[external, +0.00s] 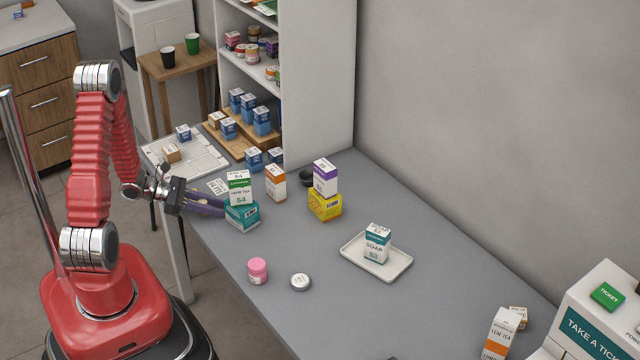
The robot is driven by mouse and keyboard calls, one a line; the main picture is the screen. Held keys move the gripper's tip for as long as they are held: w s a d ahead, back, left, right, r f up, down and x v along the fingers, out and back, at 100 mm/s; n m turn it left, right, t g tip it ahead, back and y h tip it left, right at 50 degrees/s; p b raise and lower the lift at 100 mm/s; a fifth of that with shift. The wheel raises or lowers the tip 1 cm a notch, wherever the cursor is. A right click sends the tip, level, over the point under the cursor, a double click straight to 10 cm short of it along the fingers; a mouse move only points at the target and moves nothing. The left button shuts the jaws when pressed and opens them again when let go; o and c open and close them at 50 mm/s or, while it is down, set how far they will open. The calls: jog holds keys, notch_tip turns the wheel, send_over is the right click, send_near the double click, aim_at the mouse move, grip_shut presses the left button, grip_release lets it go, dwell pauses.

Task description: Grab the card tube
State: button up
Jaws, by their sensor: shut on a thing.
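I cannot pick out a card tube for certain in the external view. My gripper (222,208), with dark purple-grey fingers, reaches in from the left over the counter's edge. It is shut, its fingertips at the left side of a teal box (243,217), which seems to be the thing held; the exact contact is too small to see. A white and green herb tea box (239,187) stands upright on the teal box. A white and orange box (275,183) stands just behind to the right.
A purple-topped box (325,178) stands on a yellow box (325,206). A soap box (376,243) sits on a white tray (405,262). A pink jar (257,271) and silver tin (300,282) are nearer. Shelves (318,90) rise behind; the middle front counter is clear.

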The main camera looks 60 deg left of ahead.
jog(key=shift+r, duration=0.1)
notch_tip(320, 180, up, 18)
dwell(0.9)
